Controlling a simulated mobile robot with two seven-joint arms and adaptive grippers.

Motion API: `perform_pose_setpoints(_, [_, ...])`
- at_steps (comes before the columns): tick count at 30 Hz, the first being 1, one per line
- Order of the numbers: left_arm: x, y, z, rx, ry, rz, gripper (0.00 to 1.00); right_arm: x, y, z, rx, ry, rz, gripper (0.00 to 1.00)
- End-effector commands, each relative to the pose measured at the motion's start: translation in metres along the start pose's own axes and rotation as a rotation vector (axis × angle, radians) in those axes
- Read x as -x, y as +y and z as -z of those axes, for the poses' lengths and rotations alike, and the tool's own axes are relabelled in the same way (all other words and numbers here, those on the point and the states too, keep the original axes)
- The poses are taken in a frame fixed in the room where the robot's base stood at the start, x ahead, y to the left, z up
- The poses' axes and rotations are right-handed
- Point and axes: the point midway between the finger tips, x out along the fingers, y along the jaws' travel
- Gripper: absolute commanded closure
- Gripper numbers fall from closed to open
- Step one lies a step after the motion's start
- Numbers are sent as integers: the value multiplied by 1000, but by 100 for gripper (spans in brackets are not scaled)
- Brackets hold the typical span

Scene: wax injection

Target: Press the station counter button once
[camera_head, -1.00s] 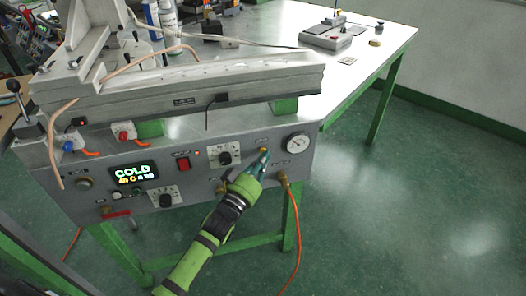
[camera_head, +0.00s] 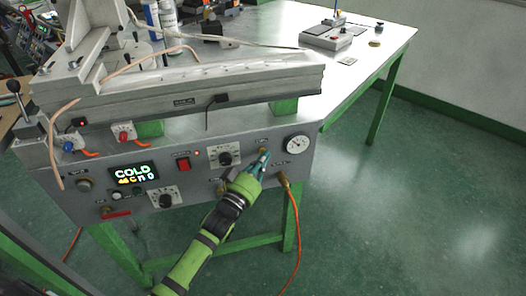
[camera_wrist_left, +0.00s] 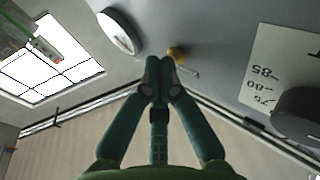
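The grey control panel (camera_head: 235,185) of the wax station faces me. A small brass-yellow fitting (camera_head: 262,149) sits on it, left of the round gauge (camera_head: 298,144); its label is too small to read. It also shows in the left wrist view (camera_wrist_left: 177,53) with a thin metal lever or pin beside it. My left gripper (camera_head: 264,157) has its teal fingers together, tips just below the fitting. In the left wrist view its fingertips (camera_wrist_left: 160,63) meet with nothing between them, close to the fitting; contact cannot be told. No part is clearly marked as the counter button.
The panel holds a lit display (camera_head: 134,174) reading COLD, a red switch (camera_head: 183,164) and black dials (camera_head: 225,158). An orange hose (camera_head: 296,225) hangs right of my gripper.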

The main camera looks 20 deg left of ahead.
Motion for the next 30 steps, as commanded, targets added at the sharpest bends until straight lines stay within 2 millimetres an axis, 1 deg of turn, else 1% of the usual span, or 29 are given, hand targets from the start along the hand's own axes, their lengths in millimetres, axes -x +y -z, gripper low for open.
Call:
perform_pose_setpoints(6, [8,8,2,2,2,1,100,8,3,1,2,-1,-4,60])
perform_pose_setpoints(14, [10,10,1,0,1,0,100,8,9,0,6,-3,-11,60])
perform_pose_setpoints(19, [12,13,1,1,0,0,100,10,4,2,3,-1,-4,60])
perform_pose_setpoints(30, [37,38,2,3,-1,0,100,27,4,6,3,-1,-4,60])
